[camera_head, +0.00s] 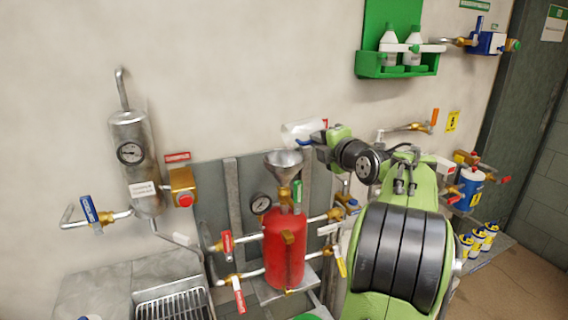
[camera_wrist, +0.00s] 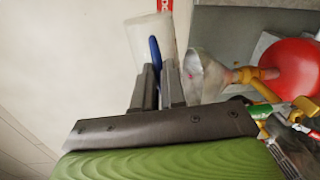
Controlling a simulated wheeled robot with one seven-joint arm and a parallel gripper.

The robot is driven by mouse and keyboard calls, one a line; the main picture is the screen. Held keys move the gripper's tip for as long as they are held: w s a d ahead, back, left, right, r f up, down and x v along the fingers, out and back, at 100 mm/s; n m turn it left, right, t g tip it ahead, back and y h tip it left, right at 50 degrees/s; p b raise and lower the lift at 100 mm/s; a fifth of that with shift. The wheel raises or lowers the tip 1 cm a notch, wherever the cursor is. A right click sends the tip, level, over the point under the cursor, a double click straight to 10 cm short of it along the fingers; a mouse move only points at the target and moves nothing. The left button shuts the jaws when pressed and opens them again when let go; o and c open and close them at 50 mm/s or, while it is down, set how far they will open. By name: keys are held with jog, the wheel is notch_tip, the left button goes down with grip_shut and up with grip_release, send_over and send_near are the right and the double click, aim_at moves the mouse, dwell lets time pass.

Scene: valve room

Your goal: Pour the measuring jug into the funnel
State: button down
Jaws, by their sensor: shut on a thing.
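The clear measuring jug (camera_head: 299,131) is held tilted almost onto its side, above and a little right of the funnel. In the wrist view the jug (camera_wrist: 146,38) shows with its blue handle (camera_wrist: 155,50) between the fingers. My gripper (camera_wrist: 160,80) is shut on this handle. The grey metal funnel (camera_head: 283,162) stands upright on top of the red tank (camera_head: 285,248). The funnel also shows in the wrist view (camera_wrist: 204,76), just right of the fingers. The jug's mouth points left in the head view. I cannot tell whether liquid is in the jug or flowing.
A pressure gauge (camera_head: 261,204) and pipes with red-handled valves (camera_head: 227,243) surround the tank. A steel cylinder (camera_head: 135,160) hangs on the wall at left. A green shelf (camera_head: 397,68) with white bottles is at upper right. The wall above the funnel is clear.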

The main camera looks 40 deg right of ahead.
jog(key=s+d+f+m+t+y+p, duration=0.2)
jog(key=d+f+m+p, duration=0.5)
jog(key=m, duration=1)
jog(key=shift+d+f+m+y+p, duration=0.3)
jog(key=shift+d+m+y, duration=0.1)
jog(key=shift+d+y, duration=0.1)
